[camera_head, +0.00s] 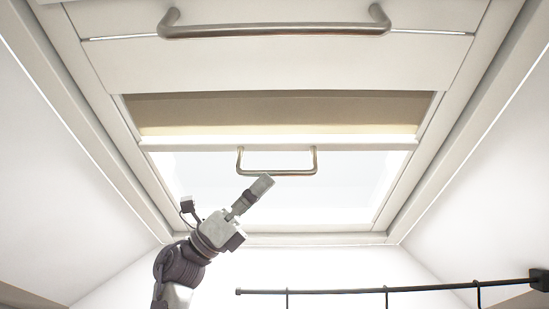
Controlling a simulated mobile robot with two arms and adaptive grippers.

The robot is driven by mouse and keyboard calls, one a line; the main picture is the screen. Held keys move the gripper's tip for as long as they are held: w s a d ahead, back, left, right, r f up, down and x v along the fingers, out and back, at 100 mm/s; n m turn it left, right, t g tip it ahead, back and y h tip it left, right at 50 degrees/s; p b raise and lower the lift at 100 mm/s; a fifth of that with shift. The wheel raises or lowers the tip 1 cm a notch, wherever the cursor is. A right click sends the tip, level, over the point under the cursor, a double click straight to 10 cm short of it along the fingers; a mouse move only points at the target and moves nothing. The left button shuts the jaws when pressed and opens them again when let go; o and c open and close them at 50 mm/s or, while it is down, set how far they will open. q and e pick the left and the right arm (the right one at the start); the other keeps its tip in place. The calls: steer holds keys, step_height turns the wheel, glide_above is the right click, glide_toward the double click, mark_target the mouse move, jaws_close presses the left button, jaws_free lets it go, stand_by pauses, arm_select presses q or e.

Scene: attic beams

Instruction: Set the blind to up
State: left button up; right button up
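The blind (285,112) is a tan cloth in the upper part of the roof window, with a white bottom bar (280,143) across it. The glass below the bar is uncovered and bright. A small metal handle (277,172) hangs from the middle of the bar. My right gripper is out of view.
A larger metal bar handle (275,30) runs along the upper part of the window frame. A dark rail (390,290) with hanging hooks is at the lower right. White sloped walls flank the window.

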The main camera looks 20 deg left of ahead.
mark_target(273, 173)
arm_select(q)
steer(key=shift+p+x, duration=0.3)
steer(key=shift+x, duration=0.65)
steer(key=shift+p+x, duration=0.3)
steer(key=shift+x, duration=0.5)
steer(key=shift+s, duration=0.1)
steer(key=shift+c, duration=0.9)
jaws_close()
steer(key=shift+a, duration=0.1)
